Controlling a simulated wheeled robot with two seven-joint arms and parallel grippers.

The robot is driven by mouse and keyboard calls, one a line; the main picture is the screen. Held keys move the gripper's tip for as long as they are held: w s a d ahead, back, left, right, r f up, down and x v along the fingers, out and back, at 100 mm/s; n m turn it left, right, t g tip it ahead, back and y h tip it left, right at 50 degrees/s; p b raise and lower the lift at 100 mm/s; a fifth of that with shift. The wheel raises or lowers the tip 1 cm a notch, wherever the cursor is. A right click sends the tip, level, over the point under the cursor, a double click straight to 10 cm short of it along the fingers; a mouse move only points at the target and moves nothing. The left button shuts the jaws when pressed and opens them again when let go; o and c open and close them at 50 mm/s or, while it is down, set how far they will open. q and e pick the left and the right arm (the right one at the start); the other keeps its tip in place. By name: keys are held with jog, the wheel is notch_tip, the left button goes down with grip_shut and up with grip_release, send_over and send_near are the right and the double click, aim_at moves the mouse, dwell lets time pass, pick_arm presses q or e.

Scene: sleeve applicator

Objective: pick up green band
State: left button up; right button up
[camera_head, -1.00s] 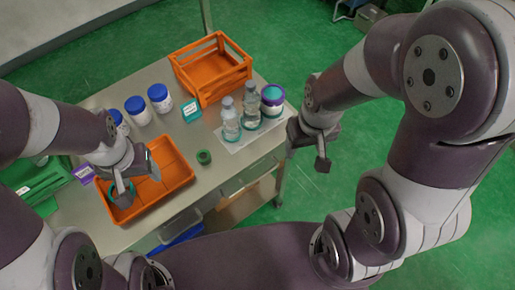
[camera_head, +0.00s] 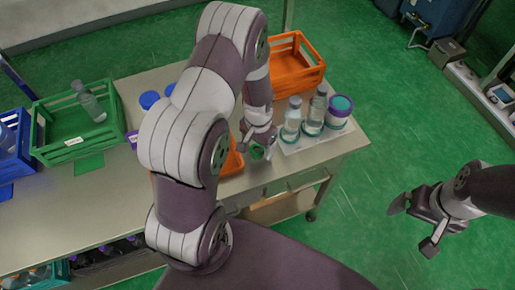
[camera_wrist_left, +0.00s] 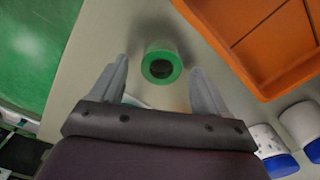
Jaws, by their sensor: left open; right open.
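The green band (camera_head: 257,152) is a small ring on the grey table, left of the mat with the bottles. My left gripper (camera_head: 259,149) is open and close over it, partly hiding it in the head view. In the left wrist view the green band (camera_wrist_left: 161,66) shows its round dark hole and lies between and slightly beyond the two spread fingers of my left gripper (camera_wrist_left: 160,66). The fingers appear clear of it on both sides. My right gripper (camera_head: 414,226) is open and empty over the green floor, off the table.
An orange crate (camera_head: 297,68) stands behind. An orange tray (camera_head: 233,162) is partly hidden by my left arm. A green crate (camera_head: 72,133) holds a bottle at left.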

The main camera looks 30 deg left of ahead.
pick_arm(q)
jog(key=shift+f, duration=0.6)
jog(key=c, duration=1.1)
notch_tip(320, 180, up, 10)
jog(key=shift+r+b, duration=0.1)
jog(key=shift+b, duration=0.4)
